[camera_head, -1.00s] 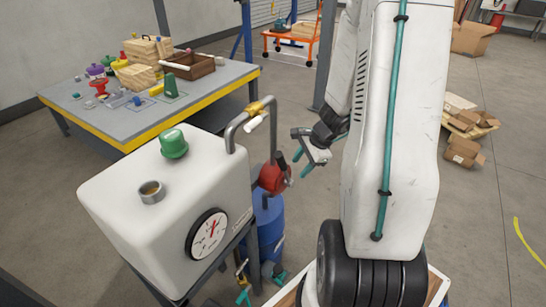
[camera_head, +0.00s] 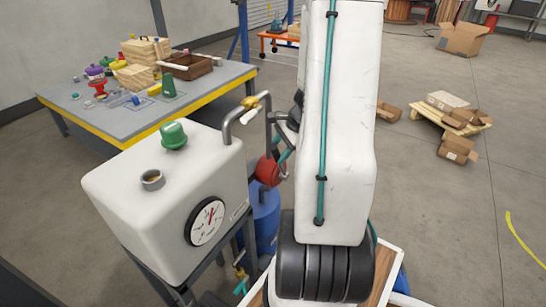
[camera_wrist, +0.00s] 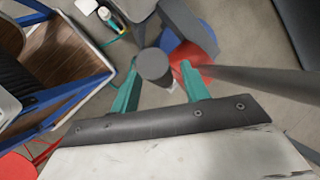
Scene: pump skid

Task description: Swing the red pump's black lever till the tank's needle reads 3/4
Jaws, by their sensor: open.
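The red pump (camera_head: 267,171) sits on a pipe beside the white tank (camera_head: 160,205). The tank's round white gauge (camera_head: 207,222) faces front; its red needle points nearly straight up, and its scale marks are too small to read. My gripper (camera_wrist: 160,83) is open, with two teal fingers. The pump's red body (camera_wrist: 203,63) is just beyond the right finger.
A blue drum (camera_head: 264,215) stands below. A yellow-edged workbench (camera_head: 215,88) stands behind.

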